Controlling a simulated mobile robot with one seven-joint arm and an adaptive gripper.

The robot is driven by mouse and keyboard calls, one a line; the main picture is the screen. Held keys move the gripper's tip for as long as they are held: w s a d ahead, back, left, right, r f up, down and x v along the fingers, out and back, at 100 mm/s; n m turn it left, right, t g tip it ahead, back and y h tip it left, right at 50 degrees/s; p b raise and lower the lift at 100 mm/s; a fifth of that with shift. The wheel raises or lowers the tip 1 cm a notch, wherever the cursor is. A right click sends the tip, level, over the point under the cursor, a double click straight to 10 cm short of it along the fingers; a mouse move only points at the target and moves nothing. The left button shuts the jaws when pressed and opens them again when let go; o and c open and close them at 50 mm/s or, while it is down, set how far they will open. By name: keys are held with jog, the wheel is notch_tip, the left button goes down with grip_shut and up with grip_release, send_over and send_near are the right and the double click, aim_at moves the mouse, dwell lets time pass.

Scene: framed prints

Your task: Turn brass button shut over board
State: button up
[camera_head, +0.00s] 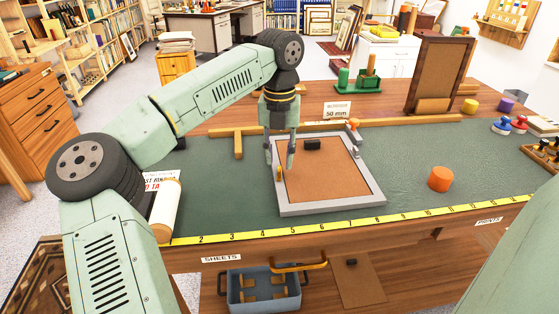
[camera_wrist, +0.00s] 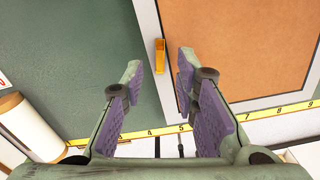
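A grey picture frame (camera_head: 332,208) lies flat on the green bench mat with a brown board (camera_head: 325,180) inside it. A small brass button (camera_head: 279,173) sits on the frame's left rail. In the wrist view the brass button (camera_wrist: 160,57) lies roughly along the rail, beside the board (camera_wrist: 240,45). My gripper (camera_head: 283,158) points down above the left rail. In the wrist view my gripper (camera_wrist: 158,75) is open and empty, its purple-padded fingers to either side of the button in the picture. Contact with the button cannot be told.
A black block (camera_head: 312,145) lies on the board near the back, and an orange-topped piece (camera_head: 354,124) is at the back right corner. An orange cylinder (camera_head: 440,179) stands to the right. A yellow tape (camera_head: 340,224) runs along the front edge. A white roll (camera_head: 164,212) lies left.

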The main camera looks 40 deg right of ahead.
aim_at(279, 172)
jog(key=shift+f, duration=1.5)
jog(key=shift+c, duration=0.3)
grip_shut()
